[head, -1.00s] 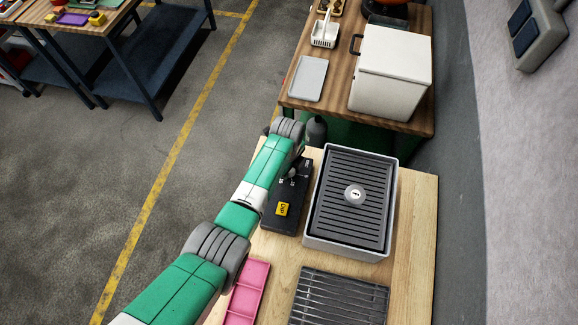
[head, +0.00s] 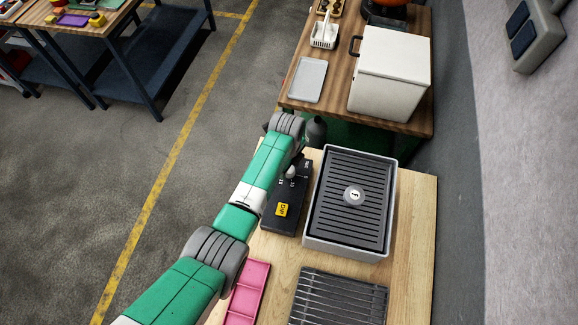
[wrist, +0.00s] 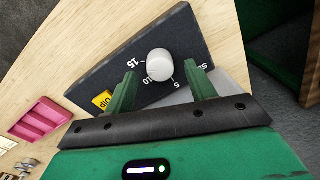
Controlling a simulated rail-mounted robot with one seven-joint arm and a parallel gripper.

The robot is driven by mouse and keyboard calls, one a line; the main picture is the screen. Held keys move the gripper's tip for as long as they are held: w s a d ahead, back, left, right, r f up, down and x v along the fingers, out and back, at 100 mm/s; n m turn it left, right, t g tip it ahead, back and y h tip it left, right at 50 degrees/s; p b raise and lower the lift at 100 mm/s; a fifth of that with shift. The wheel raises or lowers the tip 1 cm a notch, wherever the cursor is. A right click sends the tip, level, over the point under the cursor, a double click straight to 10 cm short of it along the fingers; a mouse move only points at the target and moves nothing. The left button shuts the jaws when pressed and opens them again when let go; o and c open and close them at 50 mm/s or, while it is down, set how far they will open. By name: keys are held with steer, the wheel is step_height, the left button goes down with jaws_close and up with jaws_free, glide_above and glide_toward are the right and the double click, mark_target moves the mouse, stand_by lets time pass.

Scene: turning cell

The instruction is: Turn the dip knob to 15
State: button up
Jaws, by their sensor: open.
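The dip knob (wrist: 158,63) is a round white knob on a black control box (wrist: 100,82) with marks 5, 10 and 15 and a yellow Dip label (wrist: 104,99). No pointer on the knob can be made out, so I cannot tell its setting. My gripper (wrist: 164,73) is open, with one green finger to each side of the knob and the knob just ahead of the fingertips. I see no contact. In the head view the knob (head: 291,172) shows beside my arm on the box (head: 279,218), while the fingers are largely hidden.
A grey bin with a black slatted lid (head: 335,205) stands close to the right of the box. A pink tray (head: 247,290) and a black rack (head: 338,300) lie nearer on the wooden table. A white cooler (head: 388,80) stands on the far table.

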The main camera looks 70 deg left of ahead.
step_height(320, 180, up, 5)
steer(key=shift+s+r, duration=0.1)
steer(key=shift+r, duration=0.05)
stand_by(0.5)
